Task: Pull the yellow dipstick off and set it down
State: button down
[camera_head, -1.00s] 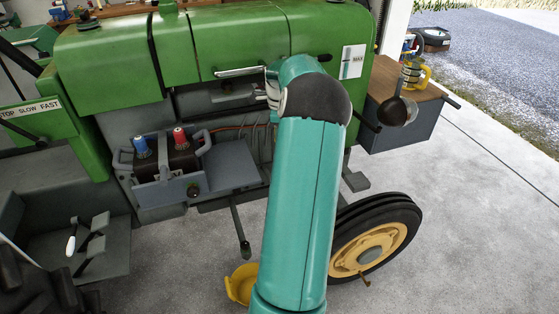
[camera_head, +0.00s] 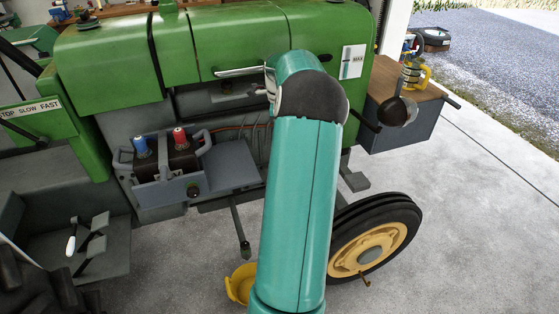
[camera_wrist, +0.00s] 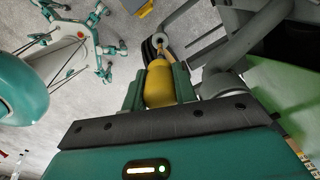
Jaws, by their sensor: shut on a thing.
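The yellow dipstick (camera_wrist: 160,85) shows in the wrist view as a rounded yellow handle. It sits between the two green fingers of my gripper (camera_wrist: 159,76), which is shut on it. Beyond the handle, its far end is narrow and partly lost against dark tractor parts, so I cannot tell whether it is still seated. In the head view my own teal arm hides the gripper and the dipstick.
The green tractor (camera_head: 235,42) fills the upper middle. A grey battery tray (camera_head: 225,178) juts from its side. A front wheel (camera_head: 372,250) and a yellow container (camera_head: 238,282) stand below. A wooden-topped grey box (camera_head: 405,130) is at right. Open concrete lies right.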

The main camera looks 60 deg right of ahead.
jog(key=shift+r, duration=1.5)
